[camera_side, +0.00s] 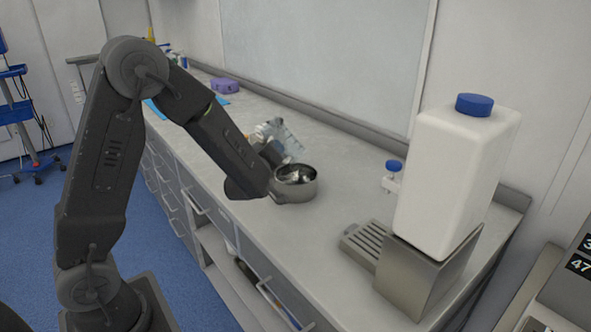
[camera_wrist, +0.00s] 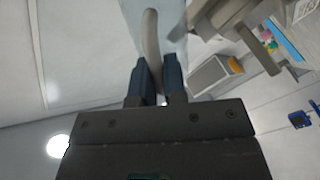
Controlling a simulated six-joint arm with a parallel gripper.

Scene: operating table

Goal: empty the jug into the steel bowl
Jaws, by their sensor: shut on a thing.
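The jug (camera_side: 289,141) is clear and tilted, just above and behind the steel bowl (camera_side: 298,188) in the side view. The bowl stands upright on the counter, with something shiny or reflective inside; I cannot tell whether it is liquid. My gripper (camera_wrist: 159,82) is shut on the jug's pale handle (camera_wrist: 152,40) in the wrist view. The jug's clear body (camera_wrist: 174,28) shows beyond the fingers. In the side view my arm hides most of the gripper, and how much the jug holds cannot be seen.
A large white container with a blue cap (camera_side: 455,170) sits on a steel stand (camera_side: 425,280) with a drip grille at the right. A purple box (camera_side: 224,85) lies at the back of the counter. The counter (camera_side: 345,185) between bowl and stand is mostly clear.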

